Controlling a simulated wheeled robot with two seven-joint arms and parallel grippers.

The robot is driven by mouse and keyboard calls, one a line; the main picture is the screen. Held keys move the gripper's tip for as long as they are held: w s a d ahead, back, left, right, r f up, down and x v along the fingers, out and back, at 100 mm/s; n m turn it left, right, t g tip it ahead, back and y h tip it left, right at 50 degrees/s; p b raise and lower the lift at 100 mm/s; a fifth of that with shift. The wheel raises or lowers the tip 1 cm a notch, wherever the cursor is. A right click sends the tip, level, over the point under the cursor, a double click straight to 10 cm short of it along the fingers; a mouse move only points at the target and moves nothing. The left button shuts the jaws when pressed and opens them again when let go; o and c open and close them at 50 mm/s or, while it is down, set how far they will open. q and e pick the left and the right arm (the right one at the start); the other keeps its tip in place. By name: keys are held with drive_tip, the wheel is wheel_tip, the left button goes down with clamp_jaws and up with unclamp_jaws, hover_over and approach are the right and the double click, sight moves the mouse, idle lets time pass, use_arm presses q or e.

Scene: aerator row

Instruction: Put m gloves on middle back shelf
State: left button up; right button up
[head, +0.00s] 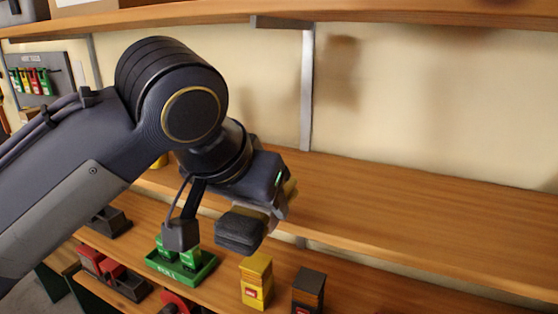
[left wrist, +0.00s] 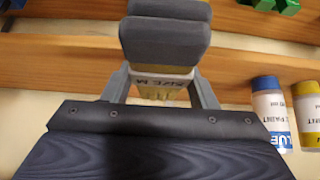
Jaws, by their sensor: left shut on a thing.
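My left gripper (head: 248,226) is shut on the m gloves, a pale and yellow pack (head: 290,190). Its dark finger pads (left wrist: 165,38) cover most of the pack. In the left wrist view, the pack's white band (left wrist: 165,78) reads "SIZE M", with yellow below it. The gripper hangs in front of the middle back shelf (head: 410,222), near its front edge and above the lower level. That shelf is a long wooden board, bare to the right of my arm. My left arm hides part of it. My right gripper is not in view.
An upper shelf (head: 400,10) runs overhead, with a grey upright (head: 307,90) below it. Below are a green tray (head: 182,268), a yellow box (head: 256,282) and a dark box (head: 308,291). The left wrist view shows blue (left wrist: 272,108) and yellow-capped (left wrist: 305,105) bottles.

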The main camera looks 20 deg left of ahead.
use_arm(q)
drive_tip(key=w+p, duration=0.1)
drive_tip(key=w, duration=0.4)
drive_tip(key=w+p, duration=0.1)
drive_tip(key=w, duration=0.5)
drive_tip(key=w+p, duration=0.2)
drive_tip(key=w, duration=0.3)
drive_tip(key=shift+w+d, duration=0.3)
drive_tip(key=shift+w, duration=0.1)
drive_tip(key=shift+w+r+p, duration=0.1)
drive_tip(key=shift+w+p, duration=0.25)
drive_tip(key=shift+w, duration=0.15)
wheel_tip(320, 180, down, 3)
drive_tip(key=shift+f, duration=0.1)
drive_tip(key=shift+s+f, duration=0.1)
drive_tip(key=shift+f, duration=0.15)
drive_tip(key=shift+f+b, duration=0.15)
drive_tip(key=shift+b, duration=0.15)
drive_tip(key=o, duration=1)
drive_tip(key=shift+c, duration=0.2)
